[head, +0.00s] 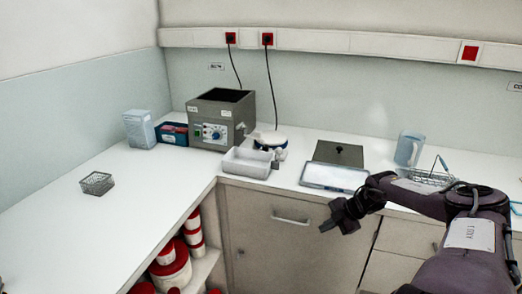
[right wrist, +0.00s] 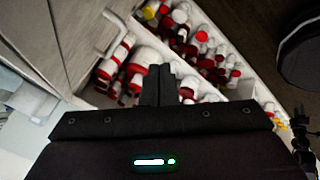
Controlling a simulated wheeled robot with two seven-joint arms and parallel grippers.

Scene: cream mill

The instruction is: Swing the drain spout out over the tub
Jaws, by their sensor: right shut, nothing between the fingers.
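A grey box-shaped bath (head: 204,133) with a dial panel stands in the corner of the counter in the head view. A small pale fitting (head: 240,127) on its right front side looks like the drain spout; its exact direction is too small to tell. The white open tub (head: 248,168) sits on the counter in front of and to the right of the bath. My right gripper (head: 326,228) is shut and empty in front of the cabinet door, below and right of the tub. Its shut fingers (right wrist: 158,72) also show in the right wrist view. My left gripper is not in view.
A round white device (head: 270,138) stands just right of the bath. A pale tray (head: 333,176), a dark plate (head: 338,153) and a jug (head: 408,149) lie further right. Red-lidded containers (head: 172,265) fill the shelves below.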

